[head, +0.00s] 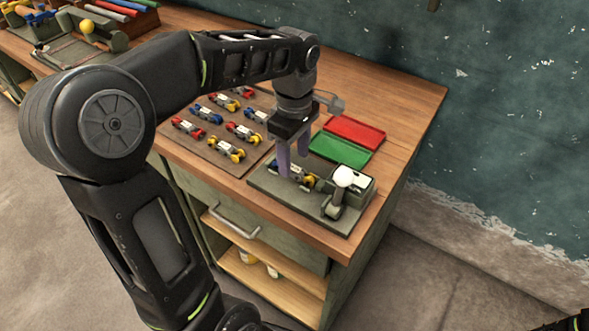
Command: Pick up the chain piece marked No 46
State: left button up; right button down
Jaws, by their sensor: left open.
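Several small chain pieces with coloured ends and pale labels lie in rows on a brown board (239,170); the numbers are too small to read, so I cannot tell which is No 46. My right gripper is out of view.
A red tray (355,131) and a green tray (341,147) lie behind, both empty. The wooden bench top (405,100) is clear at the back right. A wall stands behind.

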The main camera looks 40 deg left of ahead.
aim_at(295, 168)
pick_arm(q)
jog(key=shift+f, duration=1.5)
grip_shut()
